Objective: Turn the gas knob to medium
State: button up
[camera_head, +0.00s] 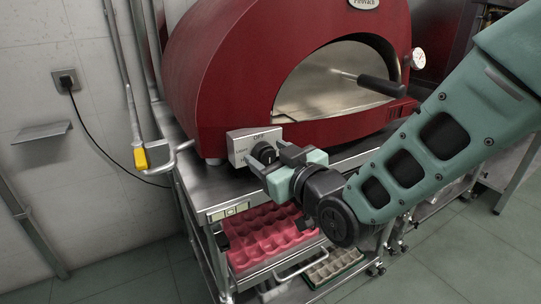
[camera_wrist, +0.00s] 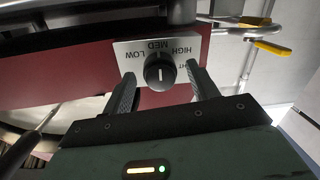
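The gas knob (camera_head: 264,153) is a round black knob on a pale label plate (camera_head: 240,147) at the front of the red oven. In the wrist view, upside down, the knob (camera_wrist: 160,72) has a short white line on its face. I cannot tell which end of the white line is the pointer. My gripper (camera_wrist: 160,73) is open, one finger on each side of the knob, with visible gaps.
The red dome oven (camera_head: 230,70) stands on a steel stand (camera_head: 205,185), its mouth open with a black-handled tool (camera_head: 378,85) inside. A yellow-handled lever (camera_head: 141,158) and pipe are at the left. Red egg-tray-like trays (camera_head: 265,235) sit below.

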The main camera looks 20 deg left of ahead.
jog(key=b+v, duration=1.4)
jog(key=v, duration=0.3)
jog(key=shift+s, duration=0.2)
jog(key=shift+d, duration=0.15)
jog(key=s+d+f+m+g+h, duration=0.1)
jog(key=d+f+g+h, duration=0.1)
jog(key=d+f+h, duration=0.35)
jog(key=s+d+f+m+g+h, duration=0.1)
jog(key=d+f+m+g+h, duration=0.1)
jog(key=f, duration=0.7)
jog(key=s+d+f+m+g+h, duration=0.2)
jog(key=s+d+f+g+h, duration=0.4)
jog(key=s+d, duration=0.4)
notch_tip(320, 180, up, 28)
jog(key=p, duration=2.8)
jog(key=shift+p, duration=0.3)
